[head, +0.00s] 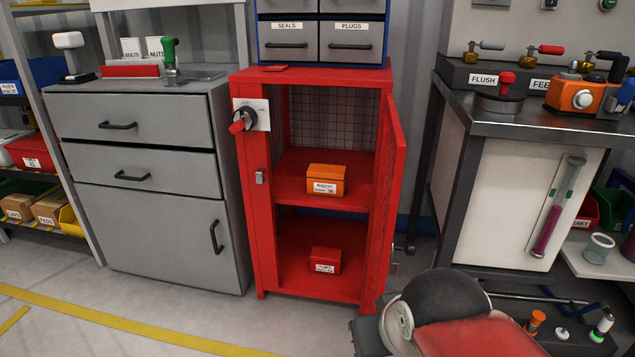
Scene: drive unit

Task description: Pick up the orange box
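The orange box (325,180) sits upright on the middle shelf of the open red cabinet (262,222). It has a white label on its front. The cabinet door (393,195) stands open, swung out to the right. My gripper does not show in the head view. Only part of my own arm shows at the bottom right, in front of and below the cabinet's right side. Nothing hides the front of the orange box.
A smaller red box (325,260) sits on the cabinet's bottom. A grey drawer unit (150,180) stands to the left. A workbench (500,130) with valves and an orange device (578,95) stands to the right. The floor (215,315) in front is clear.

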